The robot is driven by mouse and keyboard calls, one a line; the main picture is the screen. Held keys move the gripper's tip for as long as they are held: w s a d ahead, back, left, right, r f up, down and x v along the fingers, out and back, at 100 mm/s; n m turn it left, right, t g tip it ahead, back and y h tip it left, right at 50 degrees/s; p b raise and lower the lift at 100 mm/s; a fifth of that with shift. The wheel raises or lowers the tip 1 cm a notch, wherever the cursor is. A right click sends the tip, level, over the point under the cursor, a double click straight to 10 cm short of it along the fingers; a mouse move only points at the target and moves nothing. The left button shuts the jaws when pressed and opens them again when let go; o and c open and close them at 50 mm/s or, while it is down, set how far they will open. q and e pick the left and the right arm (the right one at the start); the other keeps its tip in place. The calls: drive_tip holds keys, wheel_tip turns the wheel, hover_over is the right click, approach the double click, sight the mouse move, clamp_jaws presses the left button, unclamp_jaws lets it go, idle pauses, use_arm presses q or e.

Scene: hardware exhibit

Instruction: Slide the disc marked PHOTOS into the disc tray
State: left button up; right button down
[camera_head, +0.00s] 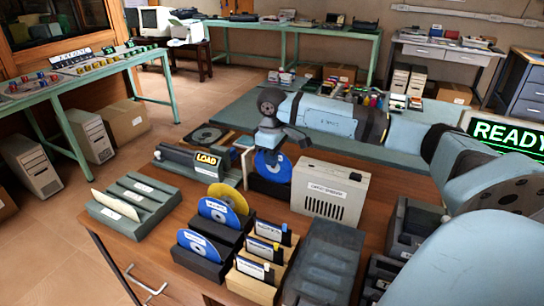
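My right arm reaches in from the right, and its dark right gripper (270,146) points down just over a blue disc (273,168). That disc stands upright in a black holder (268,187); I cannot tell whether the fingers grip its top edge. Nearer the front, a gold disc (229,194) and two blue discs, one behind (216,211) and one in front (197,243), stand in black holders. The disc labels are too small to read. A dark grey drive unit (176,156) shows LOAD; a dark flat piece with a round recess (208,136), possibly the disc tray, lies behind it. My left gripper is not visible.
A beige box with slots (332,192) stands right of the held-over disc. Floppy disks in wooden holders (262,257) and a dark ridged block (327,262) fill the front. A grey slotted rack (134,203) is at left. A READY screen (508,136) stands right.

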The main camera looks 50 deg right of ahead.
drive_tip(key=shift+f+b, duration=0.4)
drive_tip(key=shift+f, duration=0.4)
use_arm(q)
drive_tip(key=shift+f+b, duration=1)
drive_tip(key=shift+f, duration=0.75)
use_arm(e)
drive_tip(key=shift+f, duration=1.35)
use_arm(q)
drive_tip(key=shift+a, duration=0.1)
use_arm(e)
drive_tip(key=c, duration=1.3)
unclamp_jaws()
drive_tip(key=shift+r+p, duration=2.35)
drive_tip(key=shift+r, duration=1.85)
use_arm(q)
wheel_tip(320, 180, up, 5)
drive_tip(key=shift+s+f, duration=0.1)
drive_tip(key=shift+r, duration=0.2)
